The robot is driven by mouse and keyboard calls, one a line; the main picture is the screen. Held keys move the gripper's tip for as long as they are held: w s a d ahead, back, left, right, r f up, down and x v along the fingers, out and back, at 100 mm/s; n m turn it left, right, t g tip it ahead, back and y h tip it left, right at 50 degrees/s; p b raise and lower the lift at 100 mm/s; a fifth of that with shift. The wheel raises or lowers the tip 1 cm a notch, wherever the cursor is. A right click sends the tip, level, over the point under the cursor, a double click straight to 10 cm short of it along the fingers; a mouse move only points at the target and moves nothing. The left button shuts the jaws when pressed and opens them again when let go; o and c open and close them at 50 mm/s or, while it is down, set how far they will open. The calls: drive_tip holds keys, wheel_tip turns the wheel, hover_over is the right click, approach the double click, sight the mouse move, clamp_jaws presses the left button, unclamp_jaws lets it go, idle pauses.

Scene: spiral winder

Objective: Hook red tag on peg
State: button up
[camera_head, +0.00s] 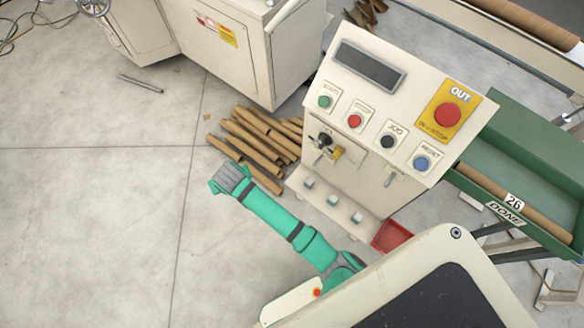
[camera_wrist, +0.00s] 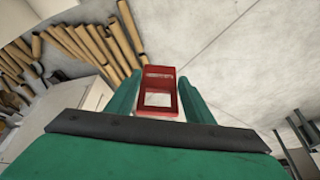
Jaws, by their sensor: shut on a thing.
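The red tag, a small red frame with a pale window and a slot (camera_wrist: 158,86), is held between the two green fingers of my gripper (camera_wrist: 158,96) in the wrist view. In the head view my gripper (camera_head: 229,180) is at the left of the control console (camera_head: 340,110), above the floor and apart from the console; the tag is hidden there. A short metal peg (camera_head: 390,179) sticks out of the console front below the JOG button, and a similar one (camera_head: 318,160) sits below the key switch. I cannot tell which peg is meant.
Cardboard tubes (camera_head: 255,140) lie in a pile on the floor behind my gripper. A red tray (camera_head: 391,237) is by the console's foot. A green trough (camera_head: 530,160) marked DONE stands at the right. The floor at the left is mostly clear.

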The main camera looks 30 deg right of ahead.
sight(314, 165)
drive_tip(key=w+d+r+m, duration=0.2)
drive_tip(key=w+r, duration=0.3)
drive_tip(key=s+d+r+m+h, duration=0.1)
drive_tip(key=d+r+m+h, duration=0.3)
drive_tip(key=d, duration=0.4)
drive_tip(key=s+d+f+m+g, duration=0.1)
drive_tip(key=s+d+f+m, duration=0.3)
drive_tip(key=s, duration=0.5)
drive_tip(key=s+d+f+m+g, duration=0.2)
drive_tip(key=s+d+f+m, duration=0.15)
drive_tip(key=s+d, duration=0.35)
drive_tip(key=shift+m+h, duration=0.25)
drive_tip(key=shift+h, duration=0.05)
drive_tip(key=shift+w+d+f, duration=0.15)
drive_tip(key=shift+w+d, duration=0.25)
drive_tip(key=shift+d, duration=0.9)
drive_tip(key=shift+w+d+f, duration=0.15)
drive_tip(key=shift+w+d, duration=0.3)
drive_tip(key=shift+d, duration=0.8)
drive_tip(key=shift+w+d+f, duration=0.15)
drive_tip(key=shift+w+d, duration=0.25)
drive_tip(key=shift+d, duration=0.9)
drive_tip(key=o, duration=1.7)
